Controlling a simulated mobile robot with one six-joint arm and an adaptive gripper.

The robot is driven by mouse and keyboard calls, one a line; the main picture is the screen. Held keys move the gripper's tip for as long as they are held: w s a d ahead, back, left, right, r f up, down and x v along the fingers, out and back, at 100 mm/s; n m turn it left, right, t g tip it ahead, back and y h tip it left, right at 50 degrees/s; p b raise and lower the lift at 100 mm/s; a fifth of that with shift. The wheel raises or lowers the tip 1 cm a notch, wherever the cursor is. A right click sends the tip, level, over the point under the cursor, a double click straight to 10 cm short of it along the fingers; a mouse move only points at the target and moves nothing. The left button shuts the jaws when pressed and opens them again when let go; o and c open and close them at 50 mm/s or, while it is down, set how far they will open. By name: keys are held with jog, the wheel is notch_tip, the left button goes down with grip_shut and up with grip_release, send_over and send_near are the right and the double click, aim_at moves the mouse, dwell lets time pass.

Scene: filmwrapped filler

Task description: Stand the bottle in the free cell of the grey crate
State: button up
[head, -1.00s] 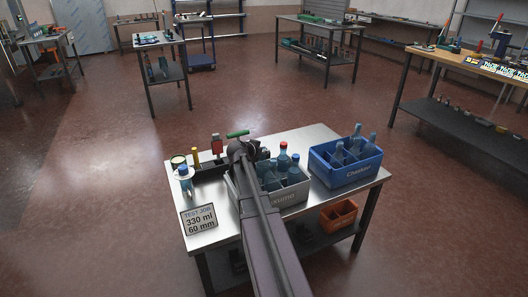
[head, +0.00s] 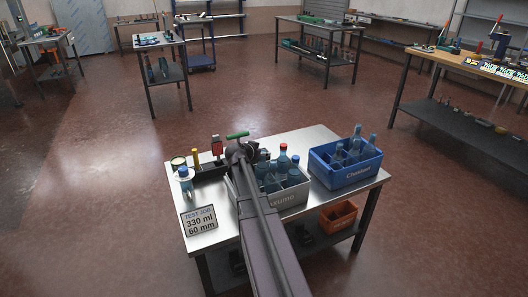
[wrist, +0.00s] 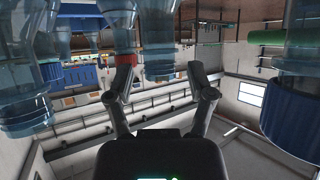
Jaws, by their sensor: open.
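A clear bottle with a blue cap (head: 184,174) stands on the steel table, left of the grey crate (head: 285,202). The crate holds several bottles; one has a red cap (head: 283,147). My arm covers the crate's left part, so its free cell cannot be made out.
A blue crate (head: 345,176) with several bottles stands at the right of the table. An orange crate (head: 338,217) sits on the lower shelf.

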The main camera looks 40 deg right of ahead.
jog(key=p+v, duration=0.4)
jog(key=v, duration=0.7)
jog(key=shift+p, duration=0.4)
jog(key=shift+f, duration=0.1)
jog(key=shift+a, duration=0.1)
jog(key=s+a+f+n+g+y, duration=0.1)
jog(key=s+a+f+n+y, duration=0.2)
jog(key=a, duration=0.8)
jog(key=s+a+f+n+g+y, duration=0.1)
jog(key=s+a+f+n+y, duration=0.2)
jog(key=a, duration=0.7)
jog(key=s+a+f+n+g+y, duration=0.2)
jog(key=s+a+n+y, duration=0.3)
jog(key=a, duration=0.6)
jog(key=s+f+n, duration=0.1)
jog(key=s+n, duration=0.1)
jog(key=n, duration=0.1)
jog(key=shift+a+f, duration=0.3)
jog(key=shift+a, duration=0.05)
jog(key=shift+s+r, duration=0.1)
